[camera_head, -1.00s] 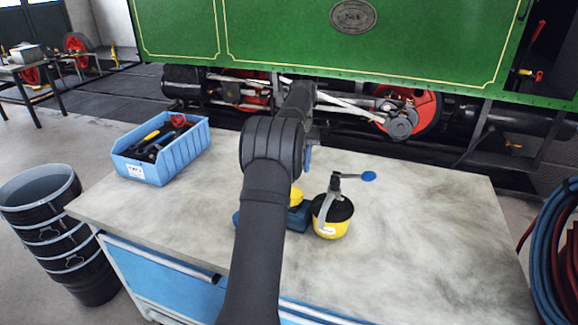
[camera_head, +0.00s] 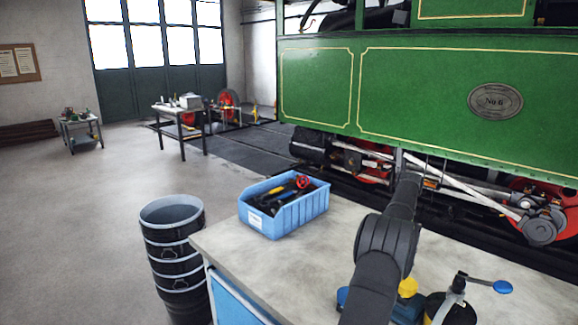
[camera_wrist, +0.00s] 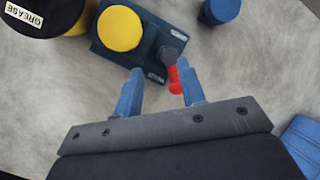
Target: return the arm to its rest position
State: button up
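My gripper (camera_wrist: 160,85) shows in the wrist view with its two blue fingers apart and nothing held between them. A red-tipped lever (camera_wrist: 173,78) of a dark blue block (camera_wrist: 105,52) lies beyond the fingertips, near the right finger; I cannot tell the gap. The block carries a round yellow knob (camera_wrist: 120,28). In the head view my dark arm (camera_head: 388,245) reaches over the workbench (camera_head: 235,240) toward the tram; the gripper is hidden there. The block's yellow knob (camera_head: 408,287) shows just right of the arm.
A grease pot (camera_head: 455,312) with a blue-ended handle (camera_head: 502,287) stands right of the arm. A blue tool bin (camera_head: 287,214) is on the bench's left. Stacked black buckets (camera_head: 173,258) stand on the floor. The green tram (camera_head: 430,85) stands behind the bench.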

jog(key=w+a+f, duration=0.2)
jog(key=w+f, duration=0.1)
notch_tip(320, 180, down, 2)
jog(key=shift+f, duration=0.6)
jog(key=shift+r, duration=0.1)
